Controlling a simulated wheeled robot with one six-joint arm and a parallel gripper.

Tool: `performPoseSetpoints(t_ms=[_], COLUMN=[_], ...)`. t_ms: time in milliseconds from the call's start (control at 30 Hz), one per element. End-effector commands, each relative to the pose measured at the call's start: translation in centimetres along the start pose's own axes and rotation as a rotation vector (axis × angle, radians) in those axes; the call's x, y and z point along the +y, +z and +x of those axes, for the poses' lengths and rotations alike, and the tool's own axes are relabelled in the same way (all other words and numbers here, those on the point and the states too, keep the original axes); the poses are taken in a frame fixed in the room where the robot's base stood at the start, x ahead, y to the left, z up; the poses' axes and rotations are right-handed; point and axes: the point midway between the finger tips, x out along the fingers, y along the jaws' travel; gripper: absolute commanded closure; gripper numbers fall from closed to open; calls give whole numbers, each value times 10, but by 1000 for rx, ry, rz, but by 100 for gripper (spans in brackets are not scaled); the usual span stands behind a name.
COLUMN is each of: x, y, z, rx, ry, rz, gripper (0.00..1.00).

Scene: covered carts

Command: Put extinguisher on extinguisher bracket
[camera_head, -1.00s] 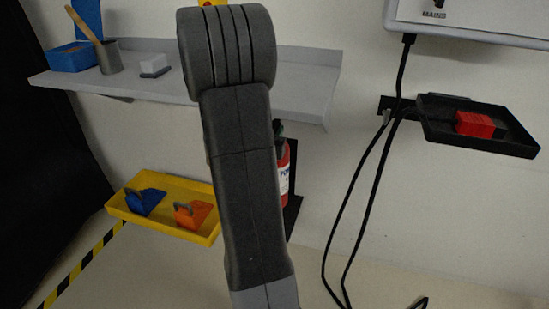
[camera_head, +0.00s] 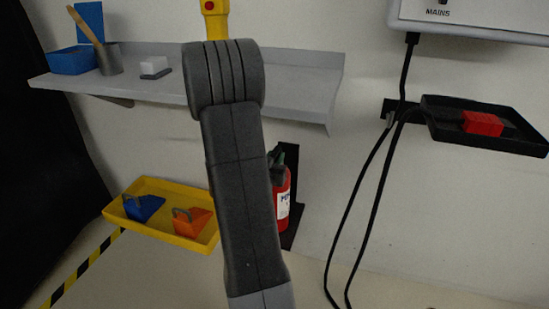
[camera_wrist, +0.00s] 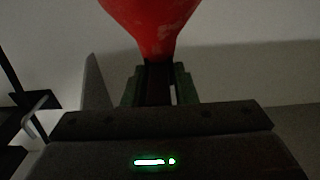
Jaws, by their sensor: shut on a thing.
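The red extinguisher (camera_head: 282,215) with a white label is upright in the head view, partly hidden behind my arm. The black bracket (camera_head: 293,165) is a dark upright plate on the wall with a lower ledge. The extinguisher stands in front of it, low and near that ledge. Whether they touch, I cannot tell. In the wrist view, the extinguisher's red body (camera_wrist: 152,22) narrows to a dark neck. My gripper (camera_wrist: 158,82) is shut on this neck, one finger on each side.
A yellow tray (camera_head: 115,213) with a blue and an orange piece is left of the extinguisher. A grey shelf (camera_head: 300,85) runs above. The wall between bracket and cables is bare.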

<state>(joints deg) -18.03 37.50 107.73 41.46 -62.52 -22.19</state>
Motion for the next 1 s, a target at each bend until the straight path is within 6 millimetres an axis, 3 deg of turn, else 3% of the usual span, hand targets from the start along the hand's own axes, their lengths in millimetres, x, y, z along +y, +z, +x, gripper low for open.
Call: performPoseSetpoints(t_ms=[100, 133, 200, 233, 600, 767, 1000], x=[0, 0, 0, 0, 0, -1, -2], y=[1, 2, 2, 2, -2, -2, -2], z=[1, 0, 0, 0, 0, -27, -81], rx=[8, 0, 0, 0, 0, -2, -2], ry=[0, 0, 0, 0, 0, -3, -5], rz=[2, 0, 0, 0, 0, -1, -2], gripper=[100, 69, 55, 53, 53, 53, 53])
